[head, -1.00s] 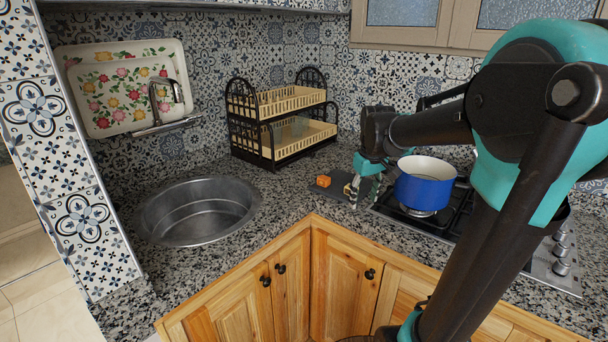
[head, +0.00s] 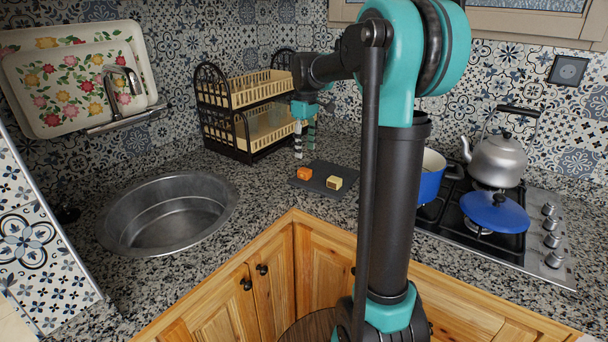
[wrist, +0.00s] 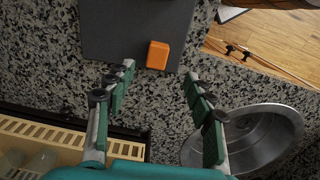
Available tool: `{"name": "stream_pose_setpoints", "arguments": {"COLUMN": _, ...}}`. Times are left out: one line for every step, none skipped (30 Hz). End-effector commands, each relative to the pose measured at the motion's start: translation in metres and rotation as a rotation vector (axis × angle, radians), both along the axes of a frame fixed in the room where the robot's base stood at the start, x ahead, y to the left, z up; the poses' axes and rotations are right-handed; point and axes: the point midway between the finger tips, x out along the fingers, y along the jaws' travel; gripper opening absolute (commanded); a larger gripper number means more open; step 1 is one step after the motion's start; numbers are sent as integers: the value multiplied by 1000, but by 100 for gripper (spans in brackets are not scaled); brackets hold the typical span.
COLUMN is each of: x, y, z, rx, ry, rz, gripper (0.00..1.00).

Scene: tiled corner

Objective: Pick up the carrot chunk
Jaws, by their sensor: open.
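The carrot chunk (head: 304,173) is a small orange block on the left end of a dark grey board (head: 312,184) on the counter. In the wrist view the carrot chunk (wrist: 158,55) lies at the board's (wrist: 120,30) edge, just beyond and between the fingertips. My gripper (head: 305,150) is above the board's back left side, pointing down. In the wrist view my gripper (wrist: 158,72) has its fingers spread wide with nothing between them. A pale yellow block (head: 334,183) sits on the board to the right of the carrot chunk.
A round steel sink (head: 165,215) is to the left. A blue pot (head: 430,182), blue lid (head: 495,212) and kettle (head: 497,160) stand on the stove at the right.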

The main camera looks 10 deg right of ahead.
Motion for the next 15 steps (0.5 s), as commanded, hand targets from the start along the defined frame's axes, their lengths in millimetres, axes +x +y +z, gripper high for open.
{"name": "stream_pose_setpoints", "arguments": {"x": 0, "y": 0, "z": -9, "rx": 0, "ry": 0, "rz": 0, "gripper": 53}}
{"name": "stream_pose_setpoints", "arguments": {"x": 0, "y": 0, "z": -14, "rx": 0, "ry": 0, "rz": 0, "gripper": 53}}
{"name": "stream_pose_setpoints", "arguments": {"x": 0, "y": 0, "z": -19, "rx": 0, "ry": 0, "rz": 0, "gripper": 53}}
{"name": "stream_pose_setpoints", "arguments": {"x": 0, "y": 0, "z": -23, "rx": 0, "ry": 0, "rz": 0, "gripper": 53}}
{"name": "stream_pose_setpoints", "arguments": {"x": 0, "y": 0, "z": -26, "rx": 0, "ry": 0, "rz": -1, "gripper": 53}}
{"name": "stream_pose_setpoints", "arguments": {"x": 0, "y": 0, "z": -29, "rx": 0, "ry": 0, "rz": -1, "gripper": 53}}
{"name": "stream_pose_setpoints", "arguments": {"x": 0, "y": 0, "z": -30, "rx": 0, "ry": 0, "rz": -1, "gripper": 53}}
{"name": "stream_pose_setpoints", "arguments": {"x": 0, "y": 0, "z": -32, "rx": 0, "ry": 0, "rz": -1, "gripper": 53}}
{"name": "stream_pose_setpoints", "arguments": {"x": 0, "y": 0, "z": -33, "rx": 0, "ry": 0, "rz": -1, "gripper": 53}}
{"name": "stream_pose_setpoints", "arguments": {"x": 1, "y": 0, "z": -35, "rx": 0, "ry": 0, "rz": -1, "gripper": 53}}
{"name": "stream_pose_setpoints", "arguments": {"x": 1, "y": 0, "z": -37, "rx": 0, "ry": 0, "rz": -1, "gripper": 53}}
{"name": "stream_pose_setpoints", "arguments": {"x": 2, "y": 0, "z": -41, "rx": 0, "ry": 0, "rz": -1, "gripper": 53}}
{"name": "stream_pose_setpoints", "arguments": {"x": 3, "y": 0, "z": -44, "rx": 0, "ry": 0, "rz": -1, "gripper": 53}}
{"name": "stream_pose_setpoints", "arguments": {"x": 3, "y": 1, "z": -49, "rx": 0, "ry": 0, "rz": -1, "gripper": 53}}
{"name": "stream_pose_setpoints", "arguments": {"x": 5, "y": 1, "z": -55, "rx": 0, "ry": 0, "rz": -1, "gripper": 53}}
